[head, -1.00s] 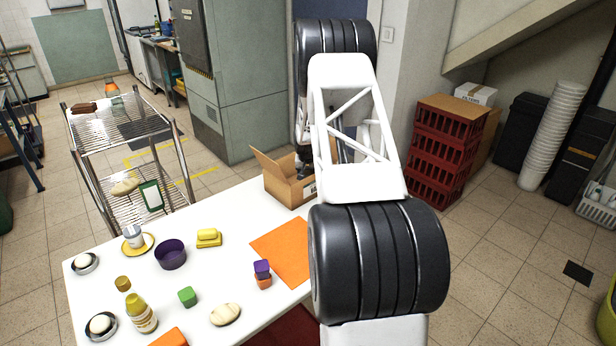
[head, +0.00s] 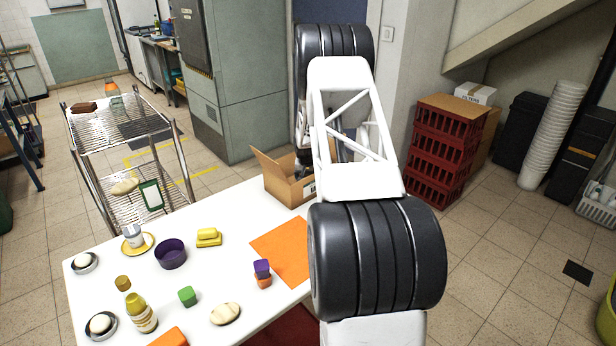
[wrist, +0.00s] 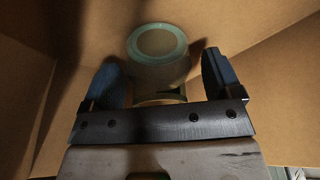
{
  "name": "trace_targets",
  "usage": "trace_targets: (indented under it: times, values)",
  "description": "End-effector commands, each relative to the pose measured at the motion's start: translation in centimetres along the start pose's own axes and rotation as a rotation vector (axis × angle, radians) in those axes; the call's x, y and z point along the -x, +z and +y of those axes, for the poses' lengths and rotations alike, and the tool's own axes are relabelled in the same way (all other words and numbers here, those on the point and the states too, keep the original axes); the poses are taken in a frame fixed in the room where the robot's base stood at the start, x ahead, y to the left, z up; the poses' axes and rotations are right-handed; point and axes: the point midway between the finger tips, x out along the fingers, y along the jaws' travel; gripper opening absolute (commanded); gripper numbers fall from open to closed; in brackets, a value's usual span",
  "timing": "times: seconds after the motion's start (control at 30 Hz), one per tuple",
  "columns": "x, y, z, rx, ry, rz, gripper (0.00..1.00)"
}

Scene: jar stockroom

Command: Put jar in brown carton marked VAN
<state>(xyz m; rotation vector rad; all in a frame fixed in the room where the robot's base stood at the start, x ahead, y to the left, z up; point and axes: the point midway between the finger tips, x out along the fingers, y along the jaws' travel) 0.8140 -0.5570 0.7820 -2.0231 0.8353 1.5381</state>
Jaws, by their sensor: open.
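The brown carton (head: 283,188) stands open at the far end of the white table, one flap raised; its marking is mostly hidden behind my arm. In the wrist view, its cardboard walls (wrist: 285,70) surround my gripper (wrist: 161,66). A glass jar (wrist: 158,42) with a pale green round end is inside the carton, between and just beyond my open fingers. Neither finger clearly presses on it. I cannot tell whether it stands upright or leans. In the head view my arm hides the jar and most of my gripper.
The white table (head: 215,267) holds an orange mat (head: 280,250), a purple bowl (head: 171,253), stacked small blocks (head: 262,272), a yellow-capped bottle (head: 143,315) and dishes. A wire cart (head: 115,130) stands left; red crates (head: 440,150) are stacked right.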

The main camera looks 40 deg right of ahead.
Motion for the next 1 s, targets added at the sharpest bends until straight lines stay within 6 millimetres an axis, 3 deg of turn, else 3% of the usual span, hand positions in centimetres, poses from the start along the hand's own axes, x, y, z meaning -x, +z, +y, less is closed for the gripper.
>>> trace_targets:
  times: [0.27, 0.47, 1.0]
  values:
    - [0.5, -0.1, 0.0, 0.000, 0.000, 0.001, 0.84]
    - [2.0, -0.1, 0.0, 0.000, 0.000, 0.001, 0.84]
    - [9.7, -0.1, 0.0, 0.000, 0.000, 0.001, 0.84]
